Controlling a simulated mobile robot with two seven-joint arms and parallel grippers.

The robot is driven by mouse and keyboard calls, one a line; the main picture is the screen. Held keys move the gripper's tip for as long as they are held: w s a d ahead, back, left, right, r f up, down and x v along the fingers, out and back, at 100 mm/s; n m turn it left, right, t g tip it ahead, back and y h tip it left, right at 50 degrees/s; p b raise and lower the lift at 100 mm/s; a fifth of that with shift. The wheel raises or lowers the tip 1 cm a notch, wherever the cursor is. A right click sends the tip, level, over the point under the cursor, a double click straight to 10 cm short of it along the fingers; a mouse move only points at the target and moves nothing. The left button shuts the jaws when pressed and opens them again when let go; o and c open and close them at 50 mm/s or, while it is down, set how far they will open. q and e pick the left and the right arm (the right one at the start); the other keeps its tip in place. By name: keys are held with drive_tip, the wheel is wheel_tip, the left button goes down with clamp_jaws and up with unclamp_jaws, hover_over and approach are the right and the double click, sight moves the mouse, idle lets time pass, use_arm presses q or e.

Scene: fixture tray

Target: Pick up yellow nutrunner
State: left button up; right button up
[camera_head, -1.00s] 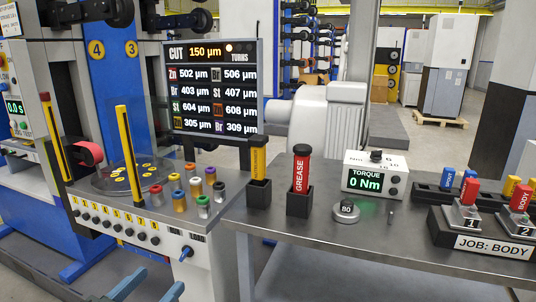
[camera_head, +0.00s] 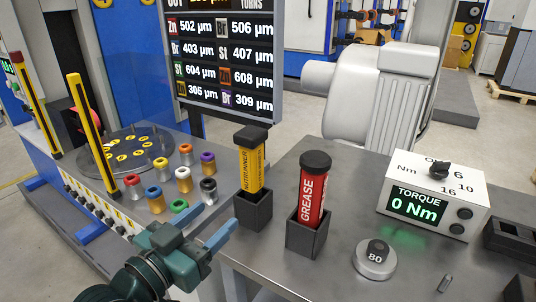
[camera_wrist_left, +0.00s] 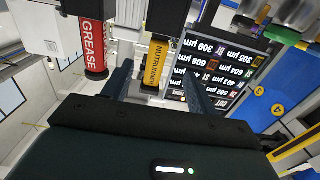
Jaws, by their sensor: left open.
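The yellow nutrunner (camera_head: 250,165) stands upright in a dark square holder (camera_head: 253,208) near the left edge of the metal table. It has a black cap and the label NUTRUNNER. My left gripper (camera_head: 213,232) is open and empty, low and to the left of the holder, its blue fingers pointing towards it. In the left wrist view the nutrunner (camera_wrist_left: 157,55) appears upside down beyond and between the open fingers (camera_wrist_left: 160,82), apart from them. My right gripper is in neither view.
A red grease tube (camera_head: 313,190) stands in its own holder just right of the nutrunner. The torque box (camera_head: 434,195) and a round 80 dial (camera_head: 376,260) are further right. Several coloured cylinders (camera_head: 184,180) stand on the left bench, with a display (camera_head: 225,60) behind.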

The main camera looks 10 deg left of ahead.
sight(247, 183)
use_arm(q)
drive_tip(key=x, duration=0.8)
drive_tip(key=p+x, duration=0.1)
drive_tip(key=x, duration=0.4)
drive_tip(key=shift+d+r, duration=0.1)
drive_tip(key=shift+r, duration=0.2)
drive_tip(key=c, duration=1.2)
drive_tip(key=shift+o, duration=0.2)
drive_tip(key=shift+r, duration=0.25)
